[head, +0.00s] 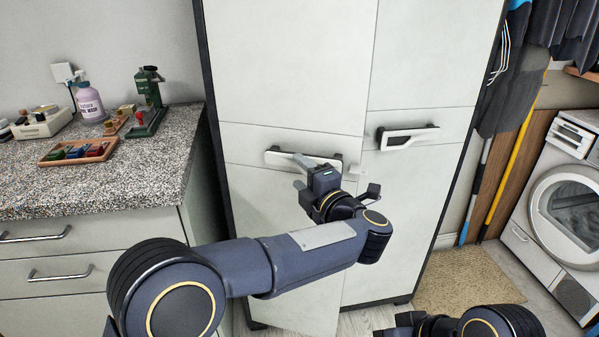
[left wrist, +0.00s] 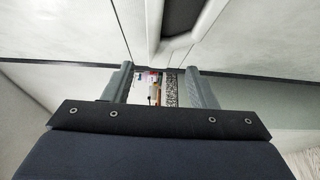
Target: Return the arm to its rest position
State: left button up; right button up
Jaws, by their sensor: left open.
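My left arm reaches in from the left in the head view, in front of a tall white cabinet (head: 290,60). My left gripper (head: 328,168) is beside the left dark-and-white handle (head: 275,155), which it partly covers. In the left wrist view its two grey fingers (left wrist: 161,80) stand apart, with nothing gripped between them. A pale handle (left wrist: 168,42) shows above the fingers there. The lower left cabinet door (head: 255,205) appears slightly ajar. My right arm shows only in part at the bottom right, and its jaws are not clear.
A granite counter (head: 160,178) on the left holds a pump bottle (head: 88,103), a green tool (head: 149,92) and a wooden tray (head: 52,161). The right handle (head: 407,137) is free. A washer (head: 570,205) and a mat (head: 462,281) are at the right.

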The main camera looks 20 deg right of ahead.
pick_arm(q)
jog(key=w+a+r+m+t+h, duration=0.2)
jog(key=w+a+r+m+h, duration=0.25)
jog(key=a+r, duration=0.35)
jog(key=s+a+r+m+g+h, duration=0.1)
jog(key=s+a+m+h, duration=0.1)
jog(key=a+m+h, duration=0.3)
jog(key=s+a+r+m+g+h, duration=0.1)
jog(key=s+a+r+m, duration=0.1)
jog(key=a, duration=0.4)
jog(key=s+a+f+m+g+y, duration=0.1)
jog(key=s+a+f+m+g, duration=0.25)
jog(key=s+a+f, duration=0.55)
jog(key=s+a+f+m+g+y, duration=0.1)
jog(key=s+a+f+m+g, duration=0.2)
jog(key=s+f, duration=0.7)
jog(key=s+a+f+m+g, duration=0.1)
jog(key=s+a+f+g, duration=0.5)
jog(key=s, duration=0.8)
notch_tip(320, 180, up, 20)
jog(key=p, duration=1.8)
jog(key=shift+w+a+f+t+p, duration=0.15)
jog(key=shift+w+a+t+p, duration=0.1)
jog(key=shift+t+p, duration=0.1)
pick_arm(e)
notch_tip(320, 180, up, 19)
jog(key=shift+f, duration=0.2)
jog(key=shift+c, duration=0.5)
